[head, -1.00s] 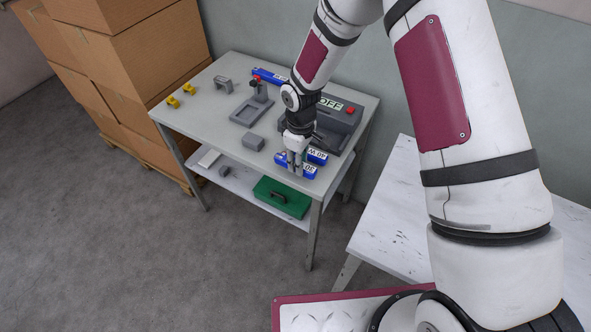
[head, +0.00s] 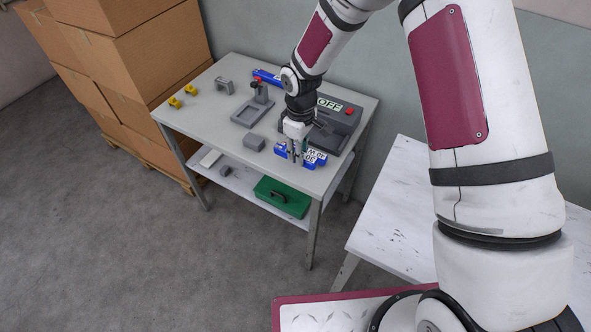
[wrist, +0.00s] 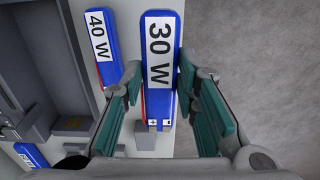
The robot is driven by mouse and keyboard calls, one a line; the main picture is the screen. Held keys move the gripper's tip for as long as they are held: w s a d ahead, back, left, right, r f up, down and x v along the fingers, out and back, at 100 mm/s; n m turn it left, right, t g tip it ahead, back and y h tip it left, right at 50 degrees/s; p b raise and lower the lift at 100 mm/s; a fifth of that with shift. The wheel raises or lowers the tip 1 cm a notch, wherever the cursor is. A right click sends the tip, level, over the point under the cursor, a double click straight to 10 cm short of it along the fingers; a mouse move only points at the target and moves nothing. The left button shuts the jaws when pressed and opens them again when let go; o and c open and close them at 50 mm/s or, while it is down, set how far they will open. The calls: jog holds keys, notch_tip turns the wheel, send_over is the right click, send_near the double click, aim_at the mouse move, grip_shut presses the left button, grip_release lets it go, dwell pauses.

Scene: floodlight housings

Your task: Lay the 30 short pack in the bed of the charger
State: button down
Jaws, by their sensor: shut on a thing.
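The 30 W pack (wrist: 160,85) is blue with a white label and shows in the wrist view between my fingers. My gripper (wrist: 162,78) is shut on it, with a teal-padded finger along each side. In the head view my gripper (head: 293,152) holds the pack (head: 310,159) low over the front right of the bench; its clearance is hard to tell. The grey charger (head: 350,122), with an OFF display and red button, stands behind it at the back right. My arm and gripper hide part of the charger and its bed.
A blue 40 W pack (wrist: 101,45) lies left of the held pack in the wrist view. Another blue pack (head: 266,77) is at the back of the bench (head: 205,105). A grey block (head: 254,142) and a grey stand (head: 250,112) are to the left. A green toolbox (head: 282,197) sits below.

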jog(key=shift+r+p, duration=0.35)
jog(key=shift+r, duration=1.25)
